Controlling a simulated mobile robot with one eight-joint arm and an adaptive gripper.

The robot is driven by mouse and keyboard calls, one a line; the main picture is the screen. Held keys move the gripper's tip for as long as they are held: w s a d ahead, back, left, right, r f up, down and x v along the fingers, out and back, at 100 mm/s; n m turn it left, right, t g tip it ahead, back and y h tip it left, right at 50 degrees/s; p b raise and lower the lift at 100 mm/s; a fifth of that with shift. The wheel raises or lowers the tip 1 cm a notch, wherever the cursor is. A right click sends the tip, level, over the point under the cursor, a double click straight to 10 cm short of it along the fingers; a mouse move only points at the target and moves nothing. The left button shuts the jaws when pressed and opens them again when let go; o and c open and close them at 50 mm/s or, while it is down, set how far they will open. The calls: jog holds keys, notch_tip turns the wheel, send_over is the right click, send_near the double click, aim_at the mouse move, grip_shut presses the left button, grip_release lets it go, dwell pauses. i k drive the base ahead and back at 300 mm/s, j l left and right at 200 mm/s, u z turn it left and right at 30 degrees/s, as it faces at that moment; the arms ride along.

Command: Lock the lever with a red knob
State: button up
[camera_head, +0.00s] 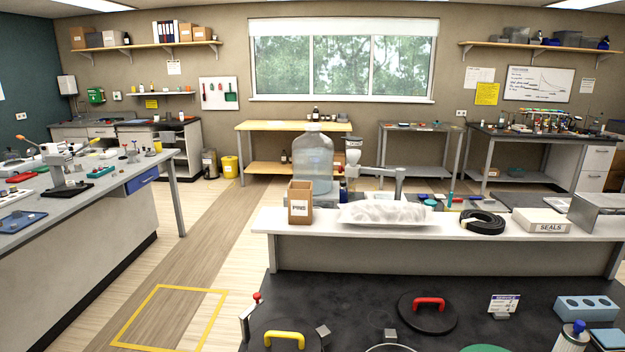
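A small lever with a red knob (257,297) stands at the left edge of the dark bench top (345,300) in front of me. Its pale arm slopes up to the right, with the red knob at the top. Beside it is a round dark cover with a yellow handle (285,336), cut off by the bottom edge. A second round dark cover with a red handle (428,304) lies further right. Small grey blocks sit beside the covers. I cannot tell from this view whether the lever is locked. My gripper is not in view.
A raised white shelf (340,228) behind the dark bench holds a large bottle (313,160), a PINS box (300,203), a plastic-wrapped bundle (385,213) and a SEALS box (541,221). A sign (503,304) and blue block (586,308) stand right. Open floor lies left.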

aim_at(257, 296)
jog(key=k+j, duration=0.1)
jog(key=j, duration=0.4)
jog(key=k+j, duration=0.1)
jog(key=j, duration=0.4)
jog(key=k+j+z, duration=0.1)
jog(key=j, duration=0.4)
jog(key=i+j, duration=0.15)
jog(key=j, duration=0.2)
jog(key=i+j, duration=0.15)
jog(key=j, duration=0.2)
jog(key=i+j+z, duration=0.1)
jog(key=j, duration=0.25)
jog(key=i+j, duration=0.2)
jog(key=j, duration=0.15)
jog(key=i+j, duration=0.15)
jog(key=j, duration=0.25)
jog(key=i+j+z, duration=0.1)
jog(key=j, duration=0.25)
jog(key=i+j, duration=0.2)
